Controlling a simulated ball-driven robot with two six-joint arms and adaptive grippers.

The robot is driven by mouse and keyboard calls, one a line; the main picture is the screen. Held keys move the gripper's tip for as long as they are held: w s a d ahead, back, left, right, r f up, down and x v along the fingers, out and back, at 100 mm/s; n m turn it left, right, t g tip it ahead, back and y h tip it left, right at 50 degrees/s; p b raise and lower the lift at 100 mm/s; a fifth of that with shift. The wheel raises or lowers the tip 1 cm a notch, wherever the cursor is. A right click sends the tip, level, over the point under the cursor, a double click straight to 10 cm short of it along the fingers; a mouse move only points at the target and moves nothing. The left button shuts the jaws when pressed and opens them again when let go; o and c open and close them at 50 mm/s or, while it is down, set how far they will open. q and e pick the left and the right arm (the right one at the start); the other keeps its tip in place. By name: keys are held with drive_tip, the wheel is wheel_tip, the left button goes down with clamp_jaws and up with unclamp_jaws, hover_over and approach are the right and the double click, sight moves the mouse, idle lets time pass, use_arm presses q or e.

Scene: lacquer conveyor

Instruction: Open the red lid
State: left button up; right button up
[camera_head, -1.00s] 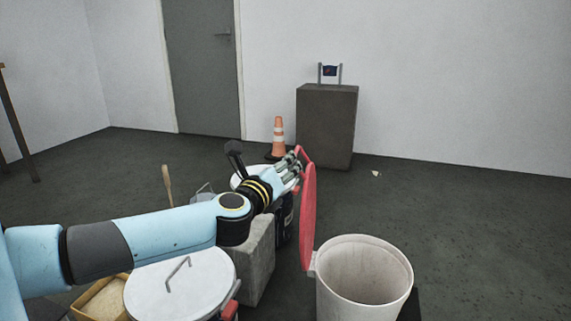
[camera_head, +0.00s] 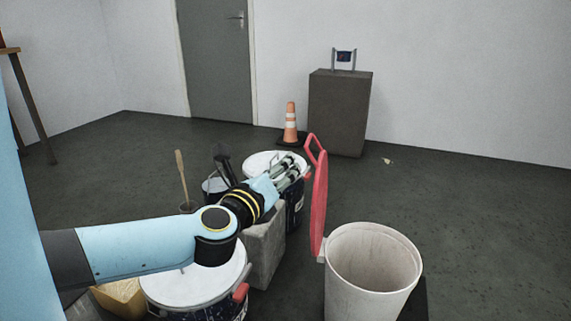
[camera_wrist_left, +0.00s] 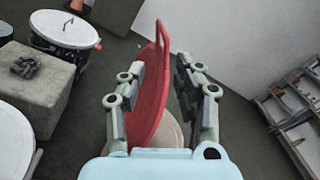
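The red lid (camera_head: 319,205) stands upright on the left rim of a white bin (camera_head: 375,262), its loop handle at the top. The bin's mouth is uncovered and its inside looks empty. My left gripper (camera_head: 290,167) is to the left of the lid and apart from it in the head view. In the left wrist view the two fingers of the gripper (camera_wrist_left: 158,95) are spread, and the red lid (camera_wrist_left: 150,100) shows beyond and between them. Nothing is held. My right gripper is not in view.
A white-lidded drum (camera_head: 195,283) and a grey block (camera_head: 266,245) stand left of the bin. Another white-lidded drum (camera_head: 262,160) is behind. A traffic cone (camera_head: 290,122) and a dark cabinet (camera_head: 338,115) stand farther back.

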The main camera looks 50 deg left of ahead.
use_arm(q)
drive_tip(key=v, duration=0.3)
drive_tip(key=shift+s+d, duration=0.1)
drive_tip(key=shift+s, duration=0.1)
idle(0.5)
idle(0.3)
